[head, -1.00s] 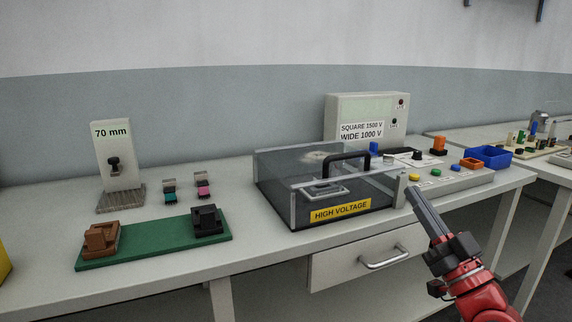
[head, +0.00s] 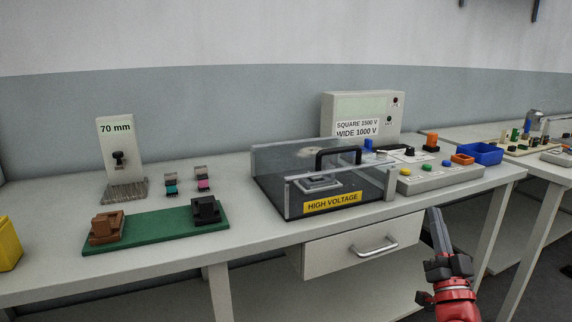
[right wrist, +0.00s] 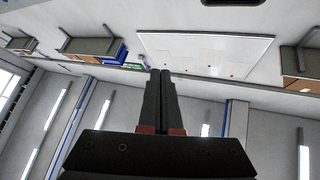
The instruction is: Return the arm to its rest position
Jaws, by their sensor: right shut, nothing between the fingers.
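My right gripper (head: 435,228) is at the lower right in the head view, in front of the workbench edge and right of the drawer. Its fingers point up and are closed together, with nothing between them. In the right wrist view the shut fingers (right wrist: 160,85) stand against a distant room background. My left gripper is not in view.
The bench (head: 50,273) holds a clear high voltage box (head: 285,200), a button panel (head: 440,178), a green board (head: 155,226) with brown and black blocks, and a 70 mm stand (head: 118,150). A drawer (head: 345,250) sits below. A blue bin (head: 485,154) is at right.

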